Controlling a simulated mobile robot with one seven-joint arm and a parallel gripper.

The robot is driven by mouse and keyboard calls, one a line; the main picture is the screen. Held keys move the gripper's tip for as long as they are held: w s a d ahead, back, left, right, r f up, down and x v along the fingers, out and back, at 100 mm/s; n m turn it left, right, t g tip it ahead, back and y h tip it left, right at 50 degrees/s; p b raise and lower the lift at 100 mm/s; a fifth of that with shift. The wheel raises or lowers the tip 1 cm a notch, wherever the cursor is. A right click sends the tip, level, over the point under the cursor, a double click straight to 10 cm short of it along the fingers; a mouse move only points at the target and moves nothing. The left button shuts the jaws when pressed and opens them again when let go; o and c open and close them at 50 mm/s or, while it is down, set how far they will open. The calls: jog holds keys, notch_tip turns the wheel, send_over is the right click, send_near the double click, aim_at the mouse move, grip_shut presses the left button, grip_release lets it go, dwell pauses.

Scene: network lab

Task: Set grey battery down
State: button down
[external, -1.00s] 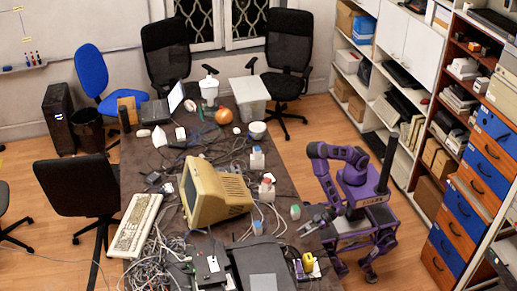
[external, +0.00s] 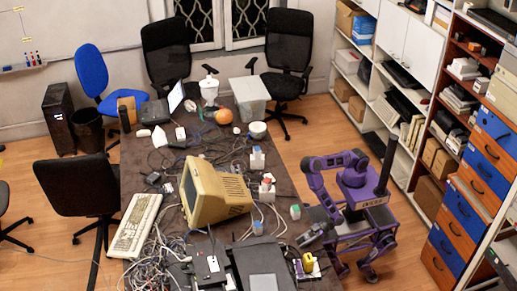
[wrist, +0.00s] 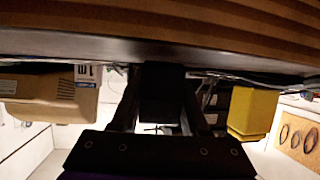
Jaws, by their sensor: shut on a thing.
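My gripper (external: 309,237) is at the table's right edge in the external view, just above the yellow item and below the small green-topped block. In the wrist view, my gripper (wrist: 161,125) has its two dark fingers closed on a dark, boxy thing, which I take to be the grey battery (wrist: 163,92). The battery is too small and dark to pick out in the external view. I cannot tell whether its underside touches the table.
The table (external: 283,180) is crowded with cables, a beige monitor (external: 215,192) and a keyboard (external: 136,225). A yellow item (external: 308,262) is close to my gripper; a yellow block (wrist: 252,112) shows in the wrist view. A green-topped block (external: 295,212) stands near the right edge.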

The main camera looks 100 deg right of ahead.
aim_at(314, 234)
jog(key=shift+c, duration=2)
grip_release()
jog(key=v, duration=0.6)
jog(key=shift+s+p, duration=0.2)
jog(key=shift+p, duration=0.15)
jog(key=shift+o, duration=0.4)
jog(key=shift+s+r, duration=0.25)
jog(key=shift+s, duration=0.25)
